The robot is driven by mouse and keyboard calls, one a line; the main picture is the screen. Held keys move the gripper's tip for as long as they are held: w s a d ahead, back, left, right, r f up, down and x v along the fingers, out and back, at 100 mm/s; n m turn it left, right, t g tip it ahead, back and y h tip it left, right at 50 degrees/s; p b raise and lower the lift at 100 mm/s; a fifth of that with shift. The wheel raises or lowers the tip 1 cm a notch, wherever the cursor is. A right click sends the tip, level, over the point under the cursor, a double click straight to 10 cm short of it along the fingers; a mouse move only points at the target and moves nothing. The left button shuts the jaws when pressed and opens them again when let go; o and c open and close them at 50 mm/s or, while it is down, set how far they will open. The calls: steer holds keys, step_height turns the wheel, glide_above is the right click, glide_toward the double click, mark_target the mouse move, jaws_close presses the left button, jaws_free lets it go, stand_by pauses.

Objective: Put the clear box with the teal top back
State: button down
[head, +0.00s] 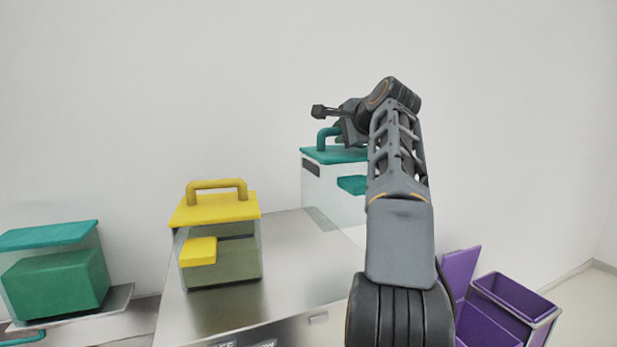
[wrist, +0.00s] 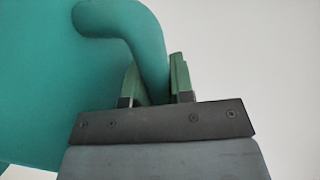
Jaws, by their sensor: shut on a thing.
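A clear box with a teal top (head: 337,154), a teal handle (head: 323,138) and a teal front tab (head: 352,185) is at the back right of the metal counter, partly hidden by my arm. My gripper (head: 343,130) is at the handle, its fingertips mostly hidden in the head view. In the wrist view, the green fingers (wrist: 155,82) are shut around the teal handle (wrist: 147,35), with the teal lid (wrist: 40,90) to the left. I cannot tell whether the box touches the counter.
A clear box with a yellow lid (head: 215,206) stands on the metal counter (head: 290,260). Another teal-topped clear box (head: 50,236) with green contents sits on a lower metal surface (head: 112,300) at far left. Purple bins (head: 515,295) are at lower right. The counter's right part is bare.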

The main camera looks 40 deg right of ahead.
mark_target(327, 148)
steer(key=w+a, duration=0.1)
steer(key=w+a+f, duration=0.1)
steer(key=shift+w+a+f, duration=0.25)
steer(key=shift+w, duration=0.1)
steer(key=shift+w+a+f, duration=0.45)
steer(key=shift+w+f, duration=0.15)
steer(key=shift+f, duration=0.85)
steer(key=shift+w+a+f, duration=0.5)
steer(key=shift+w+f, duration=0.05)
steer(key=shift+f, duration=0.9)
steer(key=shift+w+a+f, duration=0.45)
steer(key=shift+w+f, duration=0.15)
steer(key=shift+f, duration=0.85)
steer(key=c, duration=1)
jaws_free()
steer(key=shift+f, duration=0.1)
steer(key=b+v, duration=0.3)
steer(key=v, duration=0.9)
